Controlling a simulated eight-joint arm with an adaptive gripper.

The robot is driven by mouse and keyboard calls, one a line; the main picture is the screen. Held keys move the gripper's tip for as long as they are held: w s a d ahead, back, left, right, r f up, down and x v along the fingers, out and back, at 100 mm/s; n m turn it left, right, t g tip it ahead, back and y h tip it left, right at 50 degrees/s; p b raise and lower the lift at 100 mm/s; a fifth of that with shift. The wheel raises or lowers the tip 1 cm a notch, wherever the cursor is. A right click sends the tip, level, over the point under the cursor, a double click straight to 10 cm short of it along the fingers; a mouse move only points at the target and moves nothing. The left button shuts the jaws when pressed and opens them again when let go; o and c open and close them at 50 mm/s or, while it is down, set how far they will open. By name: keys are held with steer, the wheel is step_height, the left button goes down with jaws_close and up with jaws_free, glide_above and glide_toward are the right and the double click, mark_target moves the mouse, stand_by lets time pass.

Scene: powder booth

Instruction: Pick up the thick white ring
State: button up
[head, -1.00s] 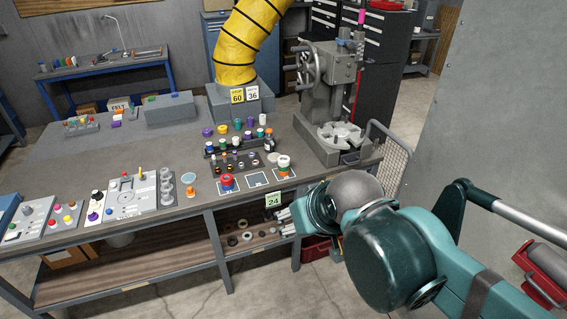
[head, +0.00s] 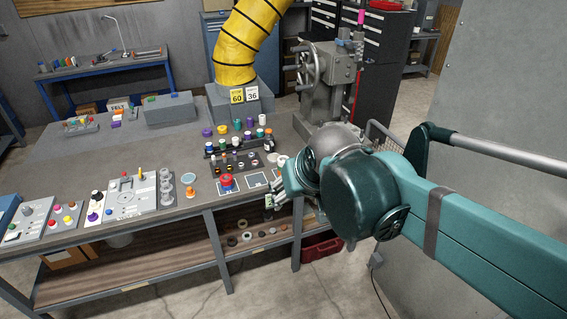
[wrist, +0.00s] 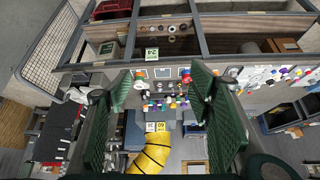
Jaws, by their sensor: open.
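I cannot tell for sure which object is the thick white ring. A pale ring (head: 247,236) lies among darker rings on the bench's lower shelf in the head view. A stack with white, orange and green layers, seen earlier at the right end of the small cards, is now hidden behind my gripper (head: 277,195) in the head view. My gripper is open and empty, above and in front of the bench's front edge. In the wrist view its two green fingers (wrist: 160,95) stand wide apart, with the bench between and beyond them.
The workbench (head: 130,220) holds a rack of coloured knobs (head: 236,163), a red and blue stack (head: 227,182) and control panels (head: 132,193). A grey press (head: 325,80) stands at the back right, partly behind my arm. A yellow hose (head: 245,45) hangs behind.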

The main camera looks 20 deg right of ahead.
steer(key=w+d+r+m, duration=0.2)
steer(key=w, duration=0.9)
steer(key=m+g+h+p, duration=0.1)
steer(key=m+g+h, duration=0.2)
steer(key=m, duration=0.3)
glide_above(283, 158)
steer(key=s+a, duration=0.3)
steer(key=s, duration=0.2)
step_height(283, 158, down, 23)
steer(key=shift+w+f, duration=0.15)
steer(key=shift+w, duration=0.05)
steer(key=shift+x, duration=1.25)
steer(key=shift+p+x, duration=0.55)
steer(key=shift+x, duration=2.1)
